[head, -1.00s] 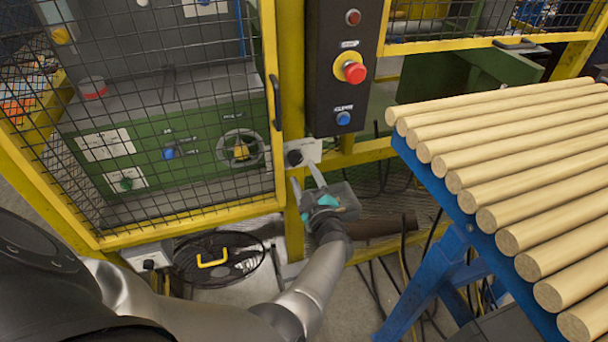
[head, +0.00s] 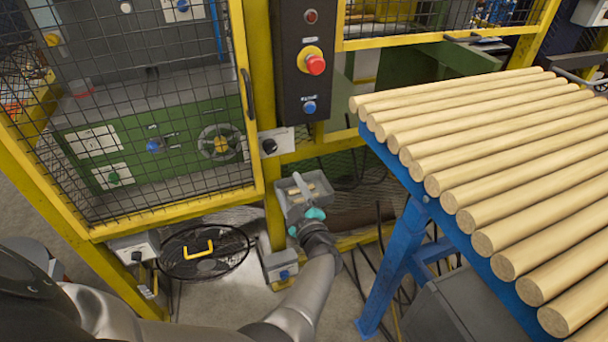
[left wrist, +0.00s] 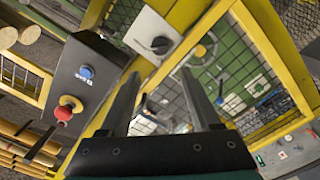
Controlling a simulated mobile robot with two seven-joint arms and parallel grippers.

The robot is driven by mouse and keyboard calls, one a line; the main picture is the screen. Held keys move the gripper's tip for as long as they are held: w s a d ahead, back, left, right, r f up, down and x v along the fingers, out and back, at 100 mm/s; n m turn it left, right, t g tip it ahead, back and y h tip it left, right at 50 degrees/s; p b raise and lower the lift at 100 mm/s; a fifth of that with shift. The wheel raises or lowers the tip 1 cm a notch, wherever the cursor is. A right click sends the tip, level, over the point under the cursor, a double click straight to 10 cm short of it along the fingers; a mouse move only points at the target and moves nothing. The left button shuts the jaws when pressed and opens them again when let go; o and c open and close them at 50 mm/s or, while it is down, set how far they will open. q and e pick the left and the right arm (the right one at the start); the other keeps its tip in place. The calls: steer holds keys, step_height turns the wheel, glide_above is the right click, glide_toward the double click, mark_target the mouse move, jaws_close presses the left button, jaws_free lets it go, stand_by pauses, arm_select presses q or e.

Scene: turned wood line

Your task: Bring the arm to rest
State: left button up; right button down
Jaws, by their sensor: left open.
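My left gripper (head: 301,184) is in front of the yellow post area in the head view, below and right of the grey switch plate with a black knob (head: 269,146). The knob plate also shows beyond the fingers in the left wrist view (left wrist: 145,30). My left arm comes up from the bottom of the head view. My right gripper is not in view.
A mesh guard door with a yellow frame (head: 172,217) stands left. A black control box (head: 293,75) with a red emergency button (head: 315,65) is above the gripper. A blue rack (head: 393,262) of wooden rods (head: 480,140) stands right.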

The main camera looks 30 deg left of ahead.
arm_select(q)
steer(key=s+d+f+m+h, duration=0.4)
steer(key=f, duration=0.3)
steer(key=s+d+f+m+h+b, duration=0.1)
steer(key=s+d+f+m+h, duration=0.3)
steer(key=f, duration=0.4)
steer(key=s+d+f+m+h, duration=0.3)
steer(key=f+m+h, duration=0.15)
steer(key=f, duration=0.25)
steer(key=s+f+m+g, duration=0.2)
steer(key=s+f, duration=0.3)
steer(key=s, duration=0.7)
steer(key=s+f+m+g, duration=0.3)
steer(key=s+f+g, duration=0.2)
steer(key=s, duration=0.7)
steer(key=s+f+m+g+h+b, duration=0.1)
steer(key=s+f+m+g, duration=0.2)
steer(key=s, duration=0.9)
step_height(320, 180, down, 3)
steer(key=shift+d+g, duration=0.15)
steer(key=shift+g, duration=0.25)
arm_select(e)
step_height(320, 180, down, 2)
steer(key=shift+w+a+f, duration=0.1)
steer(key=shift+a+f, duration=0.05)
arm_select(q)
steer(key=shift+m, duration=0.25)
